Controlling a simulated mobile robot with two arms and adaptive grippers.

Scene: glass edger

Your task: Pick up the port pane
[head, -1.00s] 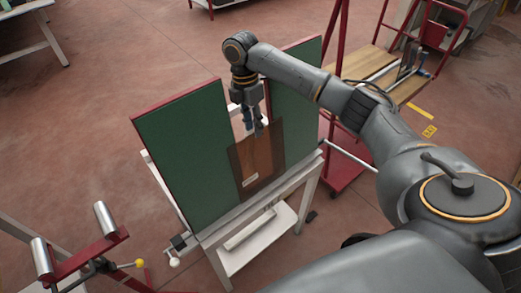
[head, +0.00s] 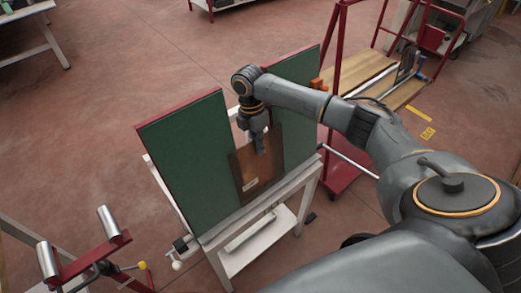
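The port pane (head: 262,172) is a brown-red, see-through sheet with a small white label low on its face. It stands tilted against the green-faced rack (head: 188,165), across the gap between two green panels, with its lower edge at the white ledge. My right gripper (head: 261,150) points down at the pane's upper edge, and its fingers overlap the top part of the pane. I cannot tell whether the fingers touch it or are closed on it. The gripper hides part of the top edge. My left gripper is out of view.
A red-framed cart (head: 343,165) with wooden shelves stands right behind the rack. A red stand with metal rollers (head: 108,222) is at the lower left. A white table (head: 35,38) stands far left.

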